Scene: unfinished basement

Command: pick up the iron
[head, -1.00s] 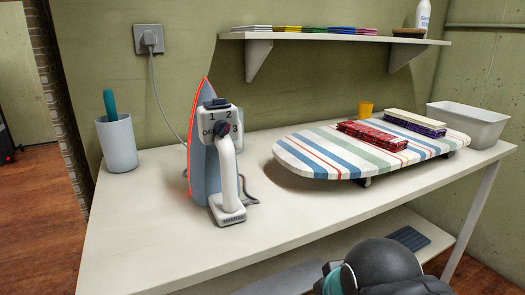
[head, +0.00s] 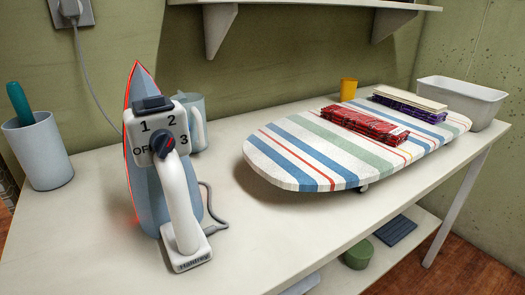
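The iron (head: 150,165) stands upright on its heel on the white table (head: 80,235), left of the ironing board. It has a blue-grey body, a white handle facing me and a red-glowing edge around its soleplate. Its dial (head: 165,146) is marked OFF, 1, 2 and 3; I cannot tell for sure which mark it points to. A grey cord lies beside the iron on the right. My gripper is not in view.
A grey-blue jug (head: 196,112) stands close behind the iron. A grey cup with a teal handle (head: 38,152) is at left. The striped ironing board (head: 290,160) bears folded red cloth (head: 365,124) and other cloths. A white bin (head: 460,100) is far right. A shelf (head: 290,4) hangs above.

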